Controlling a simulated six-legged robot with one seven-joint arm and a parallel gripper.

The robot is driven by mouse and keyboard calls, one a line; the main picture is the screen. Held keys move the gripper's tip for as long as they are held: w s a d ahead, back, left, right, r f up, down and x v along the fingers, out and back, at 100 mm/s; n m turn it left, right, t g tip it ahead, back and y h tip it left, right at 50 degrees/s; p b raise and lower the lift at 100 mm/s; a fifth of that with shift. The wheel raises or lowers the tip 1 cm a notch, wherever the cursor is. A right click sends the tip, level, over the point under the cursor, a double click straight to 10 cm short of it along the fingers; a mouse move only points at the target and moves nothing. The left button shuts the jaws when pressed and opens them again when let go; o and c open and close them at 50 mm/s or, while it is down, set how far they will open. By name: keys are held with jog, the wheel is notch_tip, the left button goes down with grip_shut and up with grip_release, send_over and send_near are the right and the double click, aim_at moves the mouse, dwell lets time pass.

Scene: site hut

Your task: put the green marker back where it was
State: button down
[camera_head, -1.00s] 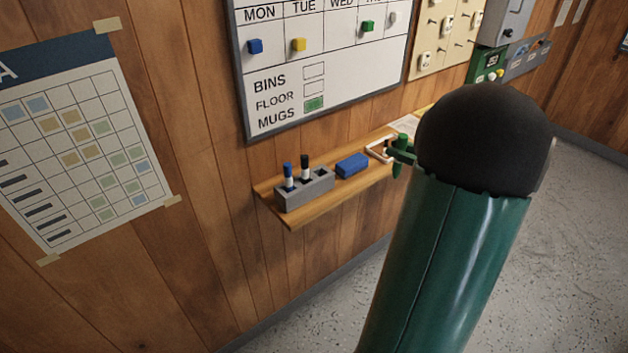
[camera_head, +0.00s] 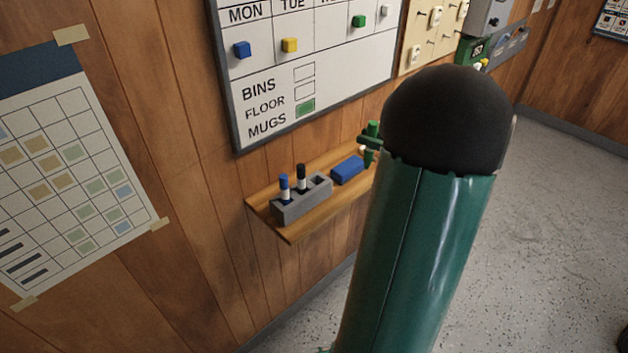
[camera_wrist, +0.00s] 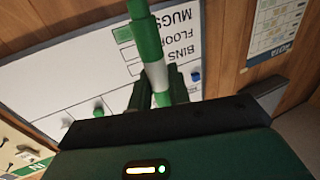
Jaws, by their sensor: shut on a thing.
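My gripper (camera_head: 370,145) is shut on the green marker (camera_head: 373,129), which stands roughly upright in the head view. In the wrist view the marker (camera_wrist: 148,42) shows green with a white band, between the two fingers of my gripper (camera_wrist: 160,92). In the head view they appear above and right of the blue eraser, partly hidden by my arm. A grey marker holder (camera_head: 302,203) sits on the left end of the wooden shelf (camera_head: 292,235). A blue marker (camera_head: 284,187) and a black marker (camera_head: 302,177) stand in it; an opening to their right looks empty.
The blue eraser (camera_head: 347,170) lies on the shelf right of the holder. The whiteboard (camera_head: 350,80) with small magnets (camera_head: 241,49) hangs above. A paper chart (camera_head: 75,190) is on the wall at left. My arm hides the shelf's right part.

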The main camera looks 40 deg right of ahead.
jog(key=shift+w+a+f, duration=0.95)
jog(key=shift+w+f, duration=1)
jog(key=shift+f, duration=0.15)
jog(key=shift+w+a+f, duration=0.9)
jog(key=shift+w+f, duration=1.05)
jog(key=shift+f, duration=0.15)
jog(key=shift+w+a+f, duration=0.95)
jog(key=shift+w+f, duration=1)
jog(key=shift+f, duration=0.15)
jog(key=shift+f, duration=0.15)
jog(key=c, duration=1.3)
grip_release()
